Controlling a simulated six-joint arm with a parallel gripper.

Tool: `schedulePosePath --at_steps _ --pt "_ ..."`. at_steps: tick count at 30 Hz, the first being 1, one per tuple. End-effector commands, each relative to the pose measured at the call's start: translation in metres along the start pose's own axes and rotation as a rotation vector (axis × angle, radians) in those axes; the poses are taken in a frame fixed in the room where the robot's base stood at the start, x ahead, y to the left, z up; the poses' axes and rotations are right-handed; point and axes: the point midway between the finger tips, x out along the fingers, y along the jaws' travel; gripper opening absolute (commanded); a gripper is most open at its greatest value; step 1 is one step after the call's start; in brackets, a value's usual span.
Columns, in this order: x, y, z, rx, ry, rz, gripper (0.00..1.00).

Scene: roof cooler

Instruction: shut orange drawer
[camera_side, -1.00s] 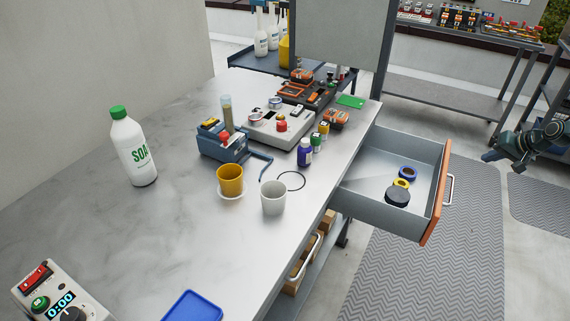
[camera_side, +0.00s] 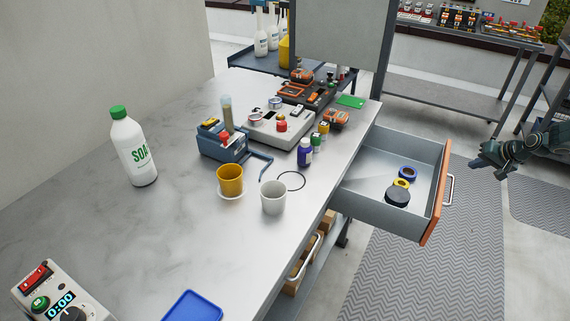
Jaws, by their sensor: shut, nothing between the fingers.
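The orange drawer (camera_side: 437,196) is pulled out from the right side of the metal table. Its front panel is orange with a pale bar handle (camera_side: 449,189), and its grey tray holds a blue ring, a yellow ring and a dark round piece. My gripper (camera_side: 474,163) is at the right of the picture, to the right of the drawer front and apart from it. Its fingers are shut, small in this view, and hold nothing.
The table (camera_side: 110,230) carries a soap bottle (camera_side: 134,147), a yellow cup (camera_side: 229,180), a white cup (camera_side: 273,197) and several devices. A second, closed-looking drawer handle (camera_side: 305,264) shows below the tabletop.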

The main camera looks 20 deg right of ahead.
Motion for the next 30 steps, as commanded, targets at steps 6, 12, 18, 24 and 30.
schedulePosePath --at_steps 6,12,18,24,30 --pt "0.029 0.000 0.001 -0.001 -0.001 -0.001 0.00" --pt "0.052 -0.004 0.000 -0.002 0.000 -0.002 0.00" --pt "0.061 -0.025 0.000 -0.003 0.000 -0.001 0.00" --pt "0.066 -0.034 0.000 0.000 0.000 0.000 0.00" --pt "0.067 -0.035 0.000 0.000 0.000 0.000 0.00"
